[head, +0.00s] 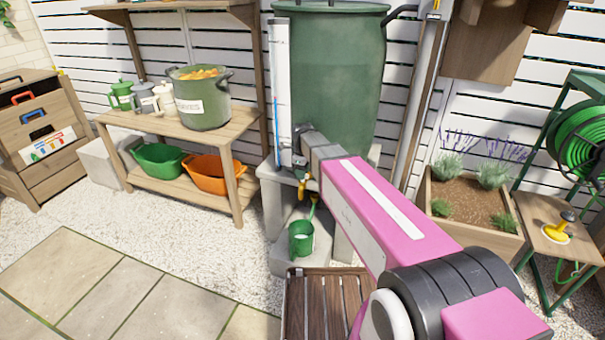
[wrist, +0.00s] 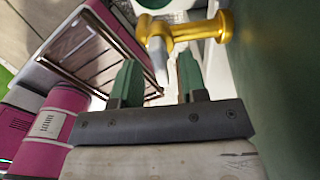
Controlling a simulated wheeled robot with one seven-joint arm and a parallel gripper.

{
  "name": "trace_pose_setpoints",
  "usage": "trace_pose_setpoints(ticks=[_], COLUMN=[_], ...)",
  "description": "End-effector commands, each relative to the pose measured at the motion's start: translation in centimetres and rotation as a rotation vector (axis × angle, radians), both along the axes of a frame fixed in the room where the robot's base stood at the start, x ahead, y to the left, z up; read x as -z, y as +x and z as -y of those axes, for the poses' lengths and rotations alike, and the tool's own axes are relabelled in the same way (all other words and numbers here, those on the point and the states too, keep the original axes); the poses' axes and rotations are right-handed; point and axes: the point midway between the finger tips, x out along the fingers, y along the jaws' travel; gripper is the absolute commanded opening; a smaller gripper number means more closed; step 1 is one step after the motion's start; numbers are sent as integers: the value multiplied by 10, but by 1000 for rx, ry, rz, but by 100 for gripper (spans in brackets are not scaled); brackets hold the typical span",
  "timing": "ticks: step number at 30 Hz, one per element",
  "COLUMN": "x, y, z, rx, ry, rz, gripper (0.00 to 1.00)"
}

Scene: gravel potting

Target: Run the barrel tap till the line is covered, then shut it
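The green barrel (head: 335,80) stands on grey blocks against the fence. Its brass tap (head: 303,187) sits low on the front, and it shows large in the wrist view (wrist: 195,30) with a pale grey lever (wrist: 158,62). A green can (head: 301,238) stands on a low block under the tap. Its inside and any line in it cannot be made out, and no water stream is clear. My gripper (wrist: 160,80) is open close to the tap, its two green fingers apart with the lever between their tips. In the head view my arm hides the fingers.
A white gauge strip (head: 282,95) runs up the barrel's left side. A slatted wooden stand (head: 325,300) is in front of the can. A potting bench (head: 180,125) is left, and a planter (head: 470,200) and a side table (head: 550,225) are right. Gravel and paving lie open at front left.

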Motion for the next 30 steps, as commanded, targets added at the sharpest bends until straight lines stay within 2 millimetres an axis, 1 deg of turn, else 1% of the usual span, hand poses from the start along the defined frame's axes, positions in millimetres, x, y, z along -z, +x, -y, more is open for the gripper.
trace_pose_setpoints(ticks=[3,11,12,14,15,16,25,30], x=[5,6,6,6,6,6,6,6], y=[0,0,0,0,0,0,0,0], z=[0,0,0,0,0,0,0,0], rx=[0,0,0,0,0,0,-15,-73], ry=[0,0,0,0,0,0,0,0], rz=[0,0,0,0,0,0,0,0], gripper=[39,39,36,17,4,0,0,0])
